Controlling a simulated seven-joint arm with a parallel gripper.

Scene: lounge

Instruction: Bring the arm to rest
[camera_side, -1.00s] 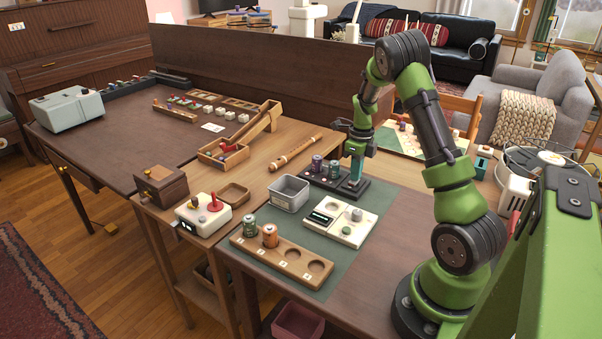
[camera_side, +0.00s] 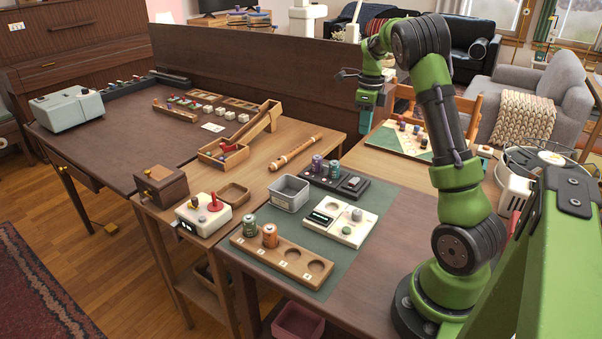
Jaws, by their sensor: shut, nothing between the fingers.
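My green and black arm is bent upward over the right side of the work table. My gripper (camera_side: 366,122) hangs pointing down in the air, beyond and above the dark tray, apart from everything on the table. It is shut and holds nothing. Its fingertips are small in this view. The dark tray (camera_side: 340,190) below it holds two cans (camera_side: 317,163) at its left and a small grey and dark item (camera_side: 352,183) at its right.
A wooden rack (camera_side: 290,262) holds a green can (camera_side: 249,225) and an orange can (camera_side: 270,235). A white device (camera_side: 340,222), grey bin (camera_side: 289,193) and flute (camera_side: 296,152) lie nearby. A board with pieces (camera_side: 408,139) stands behind right. The right front tabletop is clear.

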